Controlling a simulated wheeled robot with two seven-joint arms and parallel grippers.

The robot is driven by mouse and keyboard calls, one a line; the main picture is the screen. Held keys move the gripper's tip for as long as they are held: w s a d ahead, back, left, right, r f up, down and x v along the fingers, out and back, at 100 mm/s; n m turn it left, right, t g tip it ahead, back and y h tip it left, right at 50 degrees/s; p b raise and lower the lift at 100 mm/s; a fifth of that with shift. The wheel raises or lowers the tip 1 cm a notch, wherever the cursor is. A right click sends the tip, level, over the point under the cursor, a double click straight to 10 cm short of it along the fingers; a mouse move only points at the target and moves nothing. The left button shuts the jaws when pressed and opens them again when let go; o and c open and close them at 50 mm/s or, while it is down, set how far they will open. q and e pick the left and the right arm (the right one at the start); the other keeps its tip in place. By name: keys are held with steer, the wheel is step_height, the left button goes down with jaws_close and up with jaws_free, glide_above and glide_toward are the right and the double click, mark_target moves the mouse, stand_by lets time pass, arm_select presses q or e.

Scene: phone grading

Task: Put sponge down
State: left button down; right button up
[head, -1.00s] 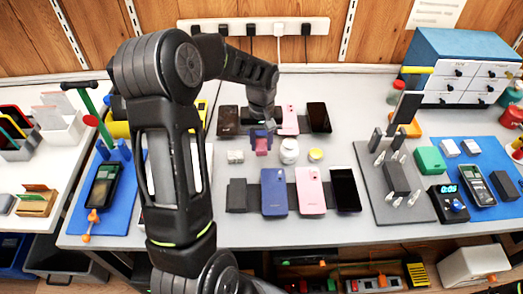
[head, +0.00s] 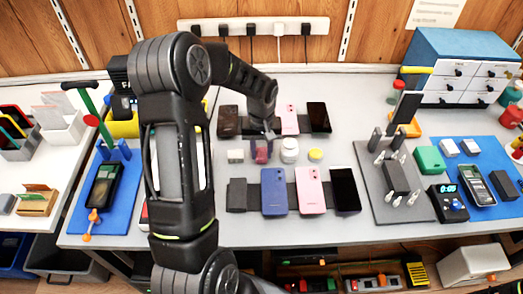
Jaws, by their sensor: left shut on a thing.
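The sponge (head: 261,154), a small dark pink block, is at the back middle of the grey table, between a pale block and a white jar. My left gripper (head: 263,144) reaches down from above and is shut on it. The sponge is very low, at or just above the table top; contact with the table cannot be told. The fingertips are small and partly hidden by the wrist. My right gripper is not in view.
The pale block (head: 235,156) is left of the sponge and the white jar (head: 289,150) close on its right, with a yellow lid (head: 315,155) beyond. Phones lie in front, including a blue one (head: 274,192) and a pink one (head: 310,190). More phones lie behind.

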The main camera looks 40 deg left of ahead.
mark_target(261, 154)
arm_select(q)
steer(key=c, duration=1)
jaws_free()
steer(key=shift+f, duration=0.1)
steer(key=shift+c, duration=0.2)
step_height(261, 154, up, 12)
steer(key=shift+r, duration=0.2)
